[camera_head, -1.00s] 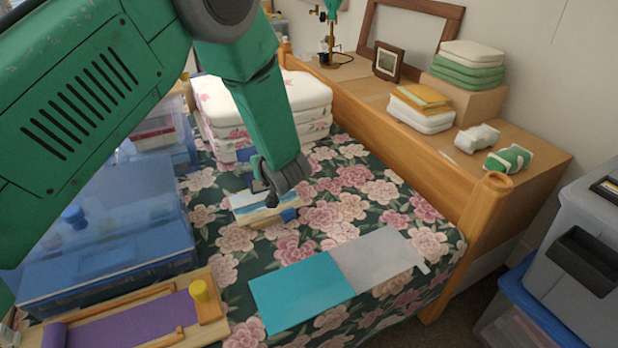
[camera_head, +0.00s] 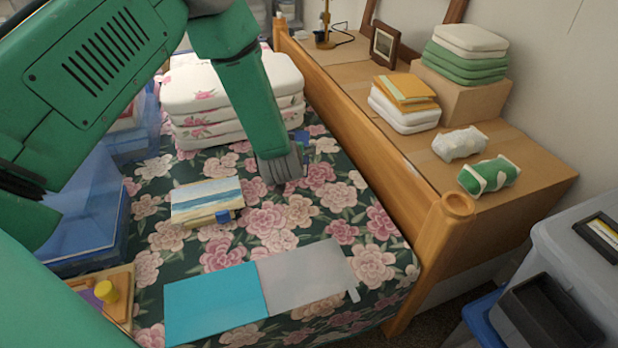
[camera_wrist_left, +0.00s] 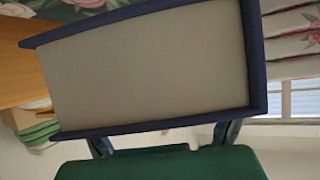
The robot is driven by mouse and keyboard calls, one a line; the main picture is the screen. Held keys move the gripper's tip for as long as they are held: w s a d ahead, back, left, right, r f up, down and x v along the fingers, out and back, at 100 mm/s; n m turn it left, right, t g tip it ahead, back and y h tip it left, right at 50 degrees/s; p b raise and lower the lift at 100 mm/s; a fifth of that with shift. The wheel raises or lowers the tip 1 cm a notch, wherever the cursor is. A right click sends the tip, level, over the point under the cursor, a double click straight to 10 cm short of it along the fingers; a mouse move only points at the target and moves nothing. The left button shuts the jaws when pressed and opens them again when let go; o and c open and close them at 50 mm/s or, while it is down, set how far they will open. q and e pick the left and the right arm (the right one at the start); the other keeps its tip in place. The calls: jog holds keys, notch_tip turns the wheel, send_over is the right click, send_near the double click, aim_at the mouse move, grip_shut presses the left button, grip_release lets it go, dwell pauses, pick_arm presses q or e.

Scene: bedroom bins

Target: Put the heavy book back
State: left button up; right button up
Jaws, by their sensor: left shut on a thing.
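My left gripper (camera_head: 284,166) comes down over the flowered bed and is shut on a navy-edged, book-like thing. In the head view only small navy-blue bits of this book (camera_head: 301,137) show behind the gripper. In the left wrist view the book (camera_wrist_left: 150,68) fills the middle, with a broad grey-beige face between navy edges, and the finger bases show below it. Whether it touches the bed cannot be told. A book with a beach picture (camera_head: 206,200) lies on the bed to the left of the gripper. My right gripper is not in view.
A teal and grey flat panel (camera_head: 213,302) lies at the bed's front. Folded bedding (camera_head: 235,95) is stacked behind the gripper. A wooden rail with a post (camera_head: 440,235) borders the bed's right. Blue clear bins (camera_head: 85,215) stand left. Boxes beyond the rail hold folded cloths (camera_head: 465,60).

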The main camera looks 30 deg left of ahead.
aim_at(295, 183)
pick_arm(q)
jog(key=f, duration=0.1)
jog(key=f+b, duration=0.1)
jog(key=f, duration=0.3)
jog(key=shift+d+b, duration=0.25)
jog(key=shift+b, duration=0.15)
jog(key=shift+d+f, duration=0.15)
jog(key=shift+d, duration=0.4)
notch_tip(295, 183, down, 3)
jog(key=shift+a+f+b, duration=0.1)
jog(key=shift+f+b, duration=0.1)
jog(key=shift+b, duration=0.65)
jog(key=shift+a+f, duration=0.1)
jog(key=shift+a, duration=0.3)
jog(key=o, duration=1.5)
jog(key=shift+o, duration=0.2)
jog(key=shift+s+d+r, duration=0.1)
jog(key=shift+d+r, duration=0.1)
jog(key=shift+d, duration=0.25)
jog(key=p+v, duration=0.4)
jog(key=v, duration=0.7)
jog(key=shift+a+p, duration=0.15)
jog(key=shift+p, duration=0.15)
jog(key=shift+s+d+r, duration=0.15)
jog(key=shift+s+d, duration=0.05)
jog(key=shift+s, duration=0.1)
